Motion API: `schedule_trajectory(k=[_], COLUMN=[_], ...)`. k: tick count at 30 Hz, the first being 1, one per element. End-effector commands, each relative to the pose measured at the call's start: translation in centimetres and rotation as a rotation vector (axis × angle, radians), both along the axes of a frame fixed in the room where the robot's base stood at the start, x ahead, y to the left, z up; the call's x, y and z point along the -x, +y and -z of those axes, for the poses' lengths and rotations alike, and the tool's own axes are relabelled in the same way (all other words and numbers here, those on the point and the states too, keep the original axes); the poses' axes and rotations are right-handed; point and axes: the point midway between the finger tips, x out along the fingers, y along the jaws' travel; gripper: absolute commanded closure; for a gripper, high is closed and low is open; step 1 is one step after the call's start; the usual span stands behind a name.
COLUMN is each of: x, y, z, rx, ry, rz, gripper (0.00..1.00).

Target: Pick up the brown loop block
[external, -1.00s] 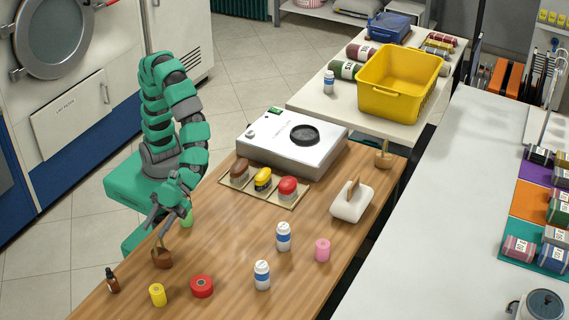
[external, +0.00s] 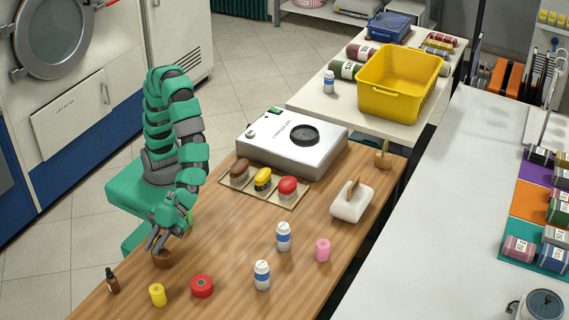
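The brown loop block (external: 163,260) stands on the wooden table near its left edge. Its lower body shows, and its loop is hidden behind my gripper. My gripper (external: 154,249) points down at the top of the block. Its two fingers look apart, at the height of the loop. I cannot tell whether they touch it.
A dark dropper bottle (external: 112,282), a yellow roll (external: 157,295) and a red roll (external: 202,286) stand close in front of the block. A green item (external: 188,218) is beside my wrist. White bottles (external: 262,275) stand farther right. A lighter loop block (external: 383,160) is at the far corner.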

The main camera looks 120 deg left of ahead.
Motion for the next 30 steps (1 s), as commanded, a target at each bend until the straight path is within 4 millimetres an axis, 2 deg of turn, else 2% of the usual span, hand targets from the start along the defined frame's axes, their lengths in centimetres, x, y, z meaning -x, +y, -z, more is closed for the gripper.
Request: schedule_trajectory(k=[16, 23, 29, 30], x=[0.0, 0.0, 0.0, 0.4], y=[0.0, 0.1, 0.0, 0.5], z=[-0.2, -1.8, -4.0, -3.9], rx=[-0.002, -0.001, 0.0, 0.0], ry=[0.001, 0.001, -0.001, 0.001], rz=[0.0, -0.001, 0.001, 0.0], gripper=[1.0, 1.0, 1.0, 1.0])
